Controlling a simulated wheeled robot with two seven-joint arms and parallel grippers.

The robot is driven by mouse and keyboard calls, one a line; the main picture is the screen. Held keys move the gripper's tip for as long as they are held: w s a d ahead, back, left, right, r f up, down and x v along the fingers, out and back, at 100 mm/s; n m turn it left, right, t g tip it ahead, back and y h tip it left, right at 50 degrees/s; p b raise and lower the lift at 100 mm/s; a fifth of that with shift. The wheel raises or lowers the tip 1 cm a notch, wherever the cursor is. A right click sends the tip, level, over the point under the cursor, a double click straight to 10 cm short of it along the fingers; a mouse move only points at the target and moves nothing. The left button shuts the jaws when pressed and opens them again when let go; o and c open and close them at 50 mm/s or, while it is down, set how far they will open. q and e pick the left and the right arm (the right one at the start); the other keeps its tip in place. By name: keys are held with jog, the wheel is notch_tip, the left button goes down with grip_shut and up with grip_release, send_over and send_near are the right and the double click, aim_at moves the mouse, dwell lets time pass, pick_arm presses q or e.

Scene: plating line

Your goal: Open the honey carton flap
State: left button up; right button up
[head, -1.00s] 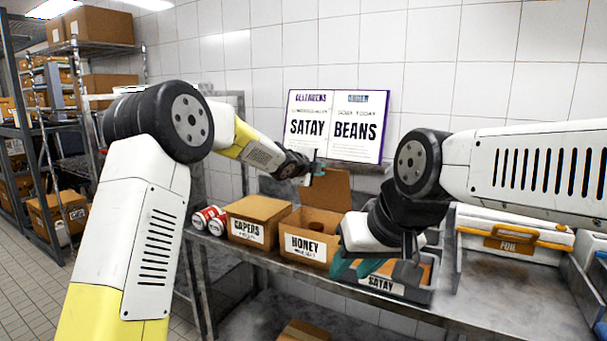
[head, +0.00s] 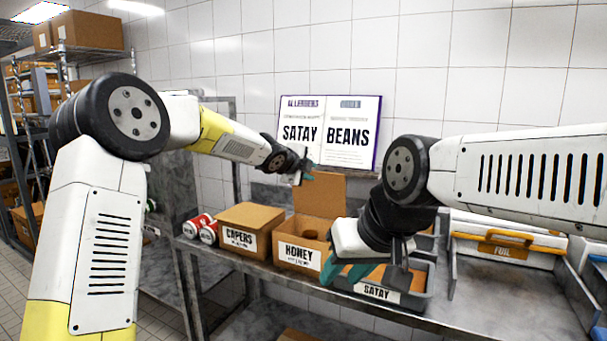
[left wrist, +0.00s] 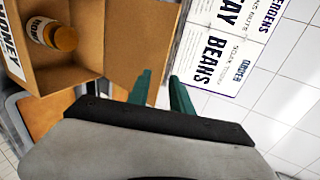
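The honey carton (head: 298,256) stands on the steel counter, its flap (head: 322,194) upright at the back. The left wrist view shows the open carton (left wrist: 62,78) with a honey-coloured jar (left wrist: 52,34) lying inside, and the flap (left wrist: 138,40) swung out. My left gripper (head: 308,172) is at the flap's upper left edge; its two teal fingers (left wrist: 163,92) are apart, close to the flap's edge. I cannot tell whether they touch it. My right gripper (head: 348,272) is low over the satay bin (head: 378,292), fingers apart, and hides part of the carton's right side.
A closed capers carton (head: 240,238) stands left of the honey carton, with red cans (head: 200,226) beyond it. An open book (head: 328,134) reading SATAY and BEANS stands behind. A foil box (head: 505,248) is at the right. The front right counter is clear.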

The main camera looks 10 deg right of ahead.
pick_arm(q)
jog(key=v, duration=0.4)
jog(key=shift+c, duration=0.5)
jog(key=shift+d+f, duration=0.1)
jog(key=shift+f, duration=0.1)
jog(key=c, duration=0.3)
jog(key=s+f+h, duration=0.1)
jog(key=f, duration=0.1)
jog(key=s+d+f+m+h, duration=0.1)
jog(key=s+f+h, duration=0.1)
jog(key=f+h, duration=0.1)
jog(key=shift+d+f+t, duration=0.35)
jog(key=shift+t, duration=0.05)
grip_shut()
jog(key=t, duration=0.4)
send_near(316, 174)
jog(key=shift+n+t, duration=0.4)
jog(key=shift+n, duration=0.1)
jog(key=x, duration=0.7)
jog(key=shift+s+d+f, duration=0.1)
jog(key=shift+f, duration=0.1)
